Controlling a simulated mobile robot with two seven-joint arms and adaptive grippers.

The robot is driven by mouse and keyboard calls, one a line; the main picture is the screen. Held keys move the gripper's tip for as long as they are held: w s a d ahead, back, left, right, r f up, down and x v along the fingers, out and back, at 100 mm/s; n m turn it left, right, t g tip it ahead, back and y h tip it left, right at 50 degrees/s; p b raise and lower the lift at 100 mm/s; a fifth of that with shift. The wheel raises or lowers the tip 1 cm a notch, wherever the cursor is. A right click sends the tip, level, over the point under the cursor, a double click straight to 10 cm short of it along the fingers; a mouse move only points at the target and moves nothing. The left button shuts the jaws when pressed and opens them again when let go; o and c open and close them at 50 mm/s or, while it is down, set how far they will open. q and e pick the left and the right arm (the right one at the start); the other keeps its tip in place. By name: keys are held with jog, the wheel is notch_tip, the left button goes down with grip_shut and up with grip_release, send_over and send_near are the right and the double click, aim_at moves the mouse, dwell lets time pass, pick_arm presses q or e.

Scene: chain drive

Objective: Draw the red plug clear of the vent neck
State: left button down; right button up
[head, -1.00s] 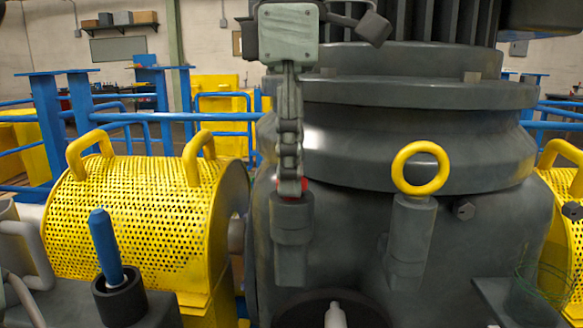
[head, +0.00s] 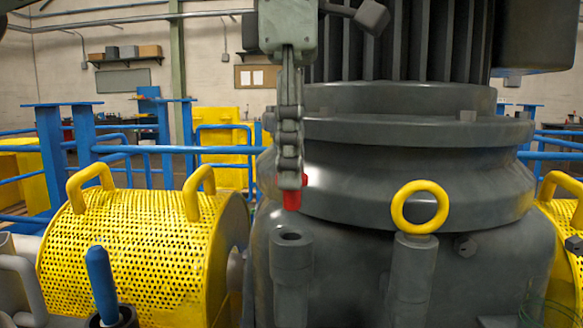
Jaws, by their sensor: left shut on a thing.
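My left gripper (head: 290,180) comes down from the top of the head view, shut on the red plug (head: 291,199). The red plug hangs upright below the fingertips, and its upper part is partly hidden by them. The vent neck (head: 292,262) is a grey stub directly below, with its dark open mouth showing. A gap shows between the plug's lower end and the neck's rim. My right gripper is not in view.
A yellow ring (head: 420,207) stands on a grey post right of the neck. The large grey housing (head: 400,170) rises close behind. A perforated yellow guard (head: 140,250) and a blue handle (head: 101,285) are at left.

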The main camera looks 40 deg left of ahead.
pick_arm(q)
jog(key=shift+r, duration=1.45)
